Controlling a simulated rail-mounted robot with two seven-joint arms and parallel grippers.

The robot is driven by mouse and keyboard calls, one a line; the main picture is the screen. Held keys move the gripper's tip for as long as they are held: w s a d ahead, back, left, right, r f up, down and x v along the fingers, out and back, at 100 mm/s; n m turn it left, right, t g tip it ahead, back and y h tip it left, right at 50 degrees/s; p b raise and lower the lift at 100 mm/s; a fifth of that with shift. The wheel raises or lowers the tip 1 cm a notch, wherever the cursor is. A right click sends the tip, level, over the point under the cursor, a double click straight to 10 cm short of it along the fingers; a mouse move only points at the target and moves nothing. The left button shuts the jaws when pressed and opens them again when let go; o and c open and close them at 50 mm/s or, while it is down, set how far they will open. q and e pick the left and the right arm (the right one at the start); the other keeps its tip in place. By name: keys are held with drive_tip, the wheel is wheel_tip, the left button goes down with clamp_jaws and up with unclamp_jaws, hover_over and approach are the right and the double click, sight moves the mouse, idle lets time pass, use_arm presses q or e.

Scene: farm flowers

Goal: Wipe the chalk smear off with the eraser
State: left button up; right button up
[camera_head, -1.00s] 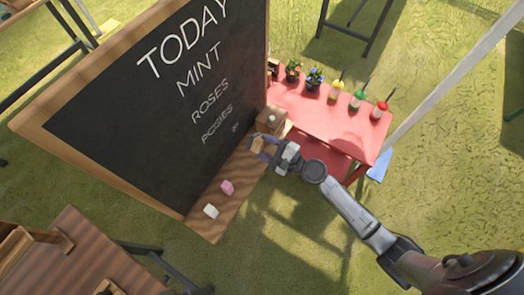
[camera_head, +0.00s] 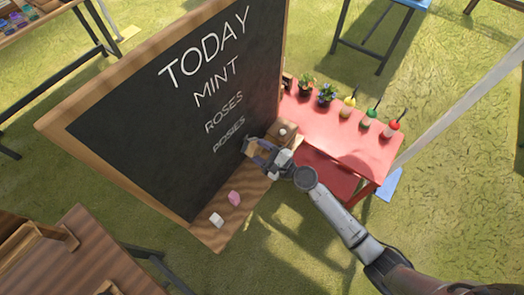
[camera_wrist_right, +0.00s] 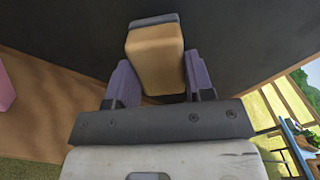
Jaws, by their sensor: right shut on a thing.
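The dark chalkboard (camera_head: 150,125) stands tilted in its wooden frame, lettered TODAY, MINT, ROSES and POSIES. My right gripper (camera_head: 256,148) is at the board's lower right, beside the end of POSIES. It is shut on the eraser, a tan block with a dark grey pad. In the right wrist view the eraser (camera_wrist_right: 155,58) sits between the two purple fingers, its pad facing the dark board and close to it. I cannot tell whether the pad touches. No chalk smear shows now; the gripper and eraser cover that part of the board. My left gripper is not in view.
A wooden ledge (camera_head: 205,233) below the board carries a white chalk (camera_head: 216,219), a pink chalk (camera_head: 234,198) and a small wooden box (camera_head: 285,131). A red table (camera_head: 335,140) with potted flowers and bottles stands to the right. A brown table (camera_head: 80,250) is at lower left.

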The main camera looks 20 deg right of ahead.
drive_tip(key=shift+w+a, duration=0.15)
idle(0.5)
drive_tip(key=shift+x, duration=0.8)
drive_tip(key=shift+w, duration=0.1)
drive_tip(key=shift+w+d+f+b, duration=0.1)
drive_tip(key=shift+w+d+b, duration=0.2)
drive_tip(key=shift+d, duration=0.25)
drive_tip(key=shift+w+d+b, duration=0.2)
drive_tip(key=shift+d+b, duration=0.15)
drive_tip(key=shift+d, duration=0.2)
drive_tip(key=shift+w+d, duration=0.35)
drive_tip(key=shift+d, duration=0.2)
drive_tip(key=shift+w, duration=0.15)
drive_tip(key=shift+s+a+r, duration=0.2)
drive_tip(key=shift+s+a, duration=0.1)
drive_tip(key=shift+a, duration=0.15)
drive_tip(key=shift+s+a+f+p, duration=0.1)
drive_tip(key=shift+s+a+p, duration=0.2)
drive_tip(key=shift+a, duration=0.35)
drive_tip(key=shift+s+a+p, duration=0.15)
drive_tip(key=shift+s+a, duration=0.3)
drive_tip(key=shift+a, duration=0.2)
